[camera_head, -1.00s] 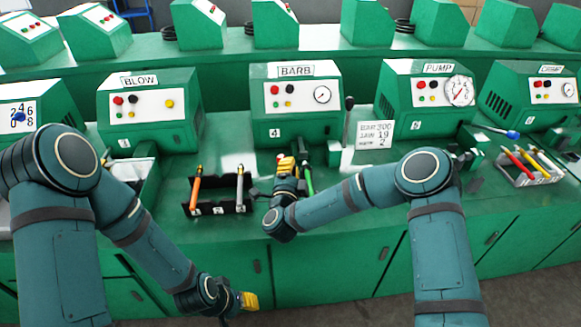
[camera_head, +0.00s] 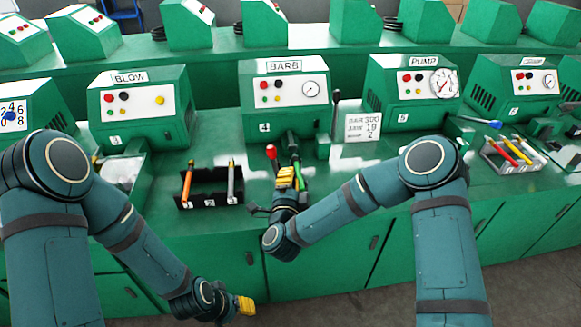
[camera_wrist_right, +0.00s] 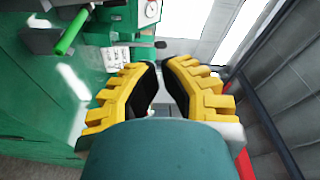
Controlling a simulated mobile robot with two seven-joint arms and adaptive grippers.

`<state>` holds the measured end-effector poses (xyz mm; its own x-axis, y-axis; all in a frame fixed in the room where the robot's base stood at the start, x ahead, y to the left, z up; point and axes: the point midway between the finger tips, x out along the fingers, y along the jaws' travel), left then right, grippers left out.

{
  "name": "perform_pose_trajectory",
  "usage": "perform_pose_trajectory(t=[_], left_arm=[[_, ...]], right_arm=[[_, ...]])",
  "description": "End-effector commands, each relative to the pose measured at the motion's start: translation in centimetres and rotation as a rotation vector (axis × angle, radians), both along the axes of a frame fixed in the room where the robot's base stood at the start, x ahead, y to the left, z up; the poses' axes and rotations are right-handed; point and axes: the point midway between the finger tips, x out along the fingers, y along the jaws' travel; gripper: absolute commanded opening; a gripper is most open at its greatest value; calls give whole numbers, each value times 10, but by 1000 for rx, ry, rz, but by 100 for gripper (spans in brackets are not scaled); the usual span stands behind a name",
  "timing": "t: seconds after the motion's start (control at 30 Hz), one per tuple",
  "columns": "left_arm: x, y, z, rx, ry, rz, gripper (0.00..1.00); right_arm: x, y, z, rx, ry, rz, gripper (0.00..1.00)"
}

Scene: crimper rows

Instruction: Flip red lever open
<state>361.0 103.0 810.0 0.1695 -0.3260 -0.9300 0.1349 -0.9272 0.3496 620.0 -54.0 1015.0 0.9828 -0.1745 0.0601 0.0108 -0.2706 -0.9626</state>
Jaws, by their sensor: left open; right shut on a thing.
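The red lever (camera_head: 271,153) stands up with its round red knob in front of the BARB machine (camera_head: 286,93). My right gripper (camera_head: 287,178) has yellow fingers and is just right of and below the knob. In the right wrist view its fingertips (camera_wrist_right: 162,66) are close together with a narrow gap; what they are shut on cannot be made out. A red strip (camera_wrist_right: 243,165) shows beside the right finger there; I cannot tell if it is the lever. My left gripper (camera_head: 246,306) is open, low in front of the bench, away from the lever.
A green handle (camera_head: 298,176) is close to the right of my right gripper, and shows in the wrist view (camera_wrist_right: 75,30). A black rack (camera_head: 210,202) with orange and grey tools is to the left. A black-knobbed lever (camera_head: 335,112) and a card (camera_head: 363,126) are to the right.

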Motion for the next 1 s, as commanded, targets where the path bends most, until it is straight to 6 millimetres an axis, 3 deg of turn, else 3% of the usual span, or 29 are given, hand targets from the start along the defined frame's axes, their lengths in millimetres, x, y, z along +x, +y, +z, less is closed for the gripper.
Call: perform_pose_trajectory(t=[0.23,0.77,0.87,1.0], left_arm=[[-1,0,-1,0,2,-2,47],[-1,0,-1,0,2,-2,47],[-1,0,-1,0,2,-2,47],[-1,0,-1,0,2,-2,47]], right_arm=[[-21,4,-1,-1,0,0,0],[-22,4,-1,-2,2,2,0],[-23,7,-8,-28,33,36,0],[-31,15,-41,-143,176,182,0]])
